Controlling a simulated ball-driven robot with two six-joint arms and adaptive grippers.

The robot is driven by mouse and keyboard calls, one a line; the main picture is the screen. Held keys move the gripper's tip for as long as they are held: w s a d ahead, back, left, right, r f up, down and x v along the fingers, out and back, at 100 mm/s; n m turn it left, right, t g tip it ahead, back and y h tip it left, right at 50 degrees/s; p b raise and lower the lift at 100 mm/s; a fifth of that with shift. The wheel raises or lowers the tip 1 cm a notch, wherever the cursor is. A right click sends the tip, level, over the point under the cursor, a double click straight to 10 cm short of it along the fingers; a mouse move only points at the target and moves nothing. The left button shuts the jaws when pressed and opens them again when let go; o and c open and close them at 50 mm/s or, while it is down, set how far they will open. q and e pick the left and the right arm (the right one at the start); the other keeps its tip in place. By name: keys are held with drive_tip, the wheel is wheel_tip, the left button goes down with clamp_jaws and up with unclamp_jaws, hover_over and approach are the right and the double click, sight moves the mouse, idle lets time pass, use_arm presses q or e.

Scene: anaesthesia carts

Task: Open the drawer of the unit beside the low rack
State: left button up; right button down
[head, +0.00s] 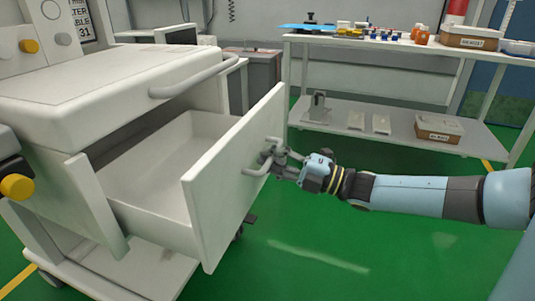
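The white drawer (227,188) of the cart at the left stands well pulled out, and its empty inner tray shows. Its front panel faces right and carries a grey bar handle (256,171). My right gripper (270,153) is at this handle, with its fingers around the bar. The fingers look closed on it, though they are small in the picture. My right arm reaches in from the right edge. My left gripper is not in view.
The white cart (75,95) has a rounded top with a push bar (195,76) above the drawer. A low white rack (378,131) with boxes and small items on its shelves stands behind. Green floor is clear at the front right.

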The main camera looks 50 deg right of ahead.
drive_tip(key=shift+f, duration=0.1)
drive_tip(key=c, duration=1.3)
unclamp_jaws()
drive_tip(key=shift+c, duration=0.2)
drive_tip(key=v, duration=1.2)
